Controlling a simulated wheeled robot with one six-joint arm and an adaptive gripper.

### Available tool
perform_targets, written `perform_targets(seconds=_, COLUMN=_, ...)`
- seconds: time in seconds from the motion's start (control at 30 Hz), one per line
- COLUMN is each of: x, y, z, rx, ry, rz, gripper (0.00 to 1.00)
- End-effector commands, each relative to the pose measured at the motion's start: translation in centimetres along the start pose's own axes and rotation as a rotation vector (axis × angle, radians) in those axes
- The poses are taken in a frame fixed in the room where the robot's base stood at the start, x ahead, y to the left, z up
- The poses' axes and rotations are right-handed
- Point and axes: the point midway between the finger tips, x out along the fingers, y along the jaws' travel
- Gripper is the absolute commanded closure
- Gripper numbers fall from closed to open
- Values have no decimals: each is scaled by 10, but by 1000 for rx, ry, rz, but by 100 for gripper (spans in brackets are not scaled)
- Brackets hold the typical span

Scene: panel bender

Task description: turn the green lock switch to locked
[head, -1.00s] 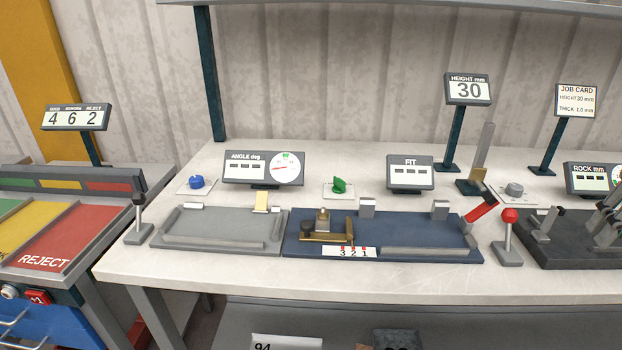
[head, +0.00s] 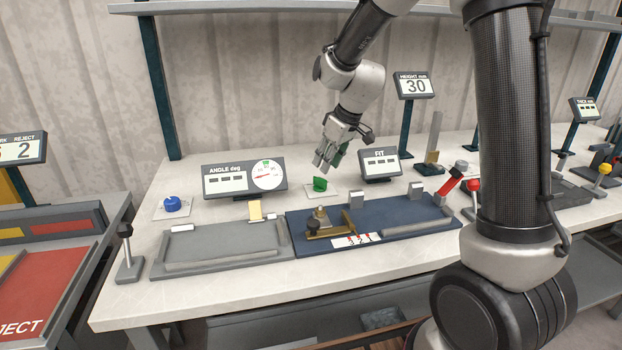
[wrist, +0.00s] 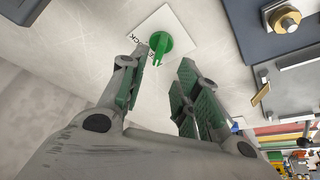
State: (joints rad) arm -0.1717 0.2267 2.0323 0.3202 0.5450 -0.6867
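The green lock switch (head: 320,184) is a small green knob on a white plate (head: 312,194), between the angle display and the fit display. The wrist view shows the green switch (wrist: 159,44) on its white plate, beyond the fingertips; part of the plate's lettering shows, but the switch's set position is not clear. My gripper (head: 328,165) is just above the switch in the head view, apart from it. The wrist view shows my gripper (wrist: 155,85) with its green-padded fingers spread and nothing between them.
The angle display (head: 244,177) stands left of the switch, the fit display (head: 380,163) right of it. A blue knob (head: 172,204) sits further left. A blue plate with a brass fixture (head: 322,226) lies in front, with a red-tipped lever (head: 450,184) at its right end.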

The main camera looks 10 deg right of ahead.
Motion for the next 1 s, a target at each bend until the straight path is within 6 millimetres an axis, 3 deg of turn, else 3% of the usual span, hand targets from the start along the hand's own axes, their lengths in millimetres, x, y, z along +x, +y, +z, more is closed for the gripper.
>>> perform_targets(seconds=0.4, x=63, y=0, z=1, rx=1, ry=-2, rz=-1, gripper=68)
perform_targets(seconds=0.77, x=72, y=0, z=1, rx=1, ry=-1, rz=0, gripper=68)
perform_targets(seconds=0.97, x=72, y=0, z=1, rx=1, ry=-2, rz=0, gripper=100)
perform_targets(seconds=1.0, x=72, y=0, z=1, rx=1, ry=-2, rz=0, gripper=100)
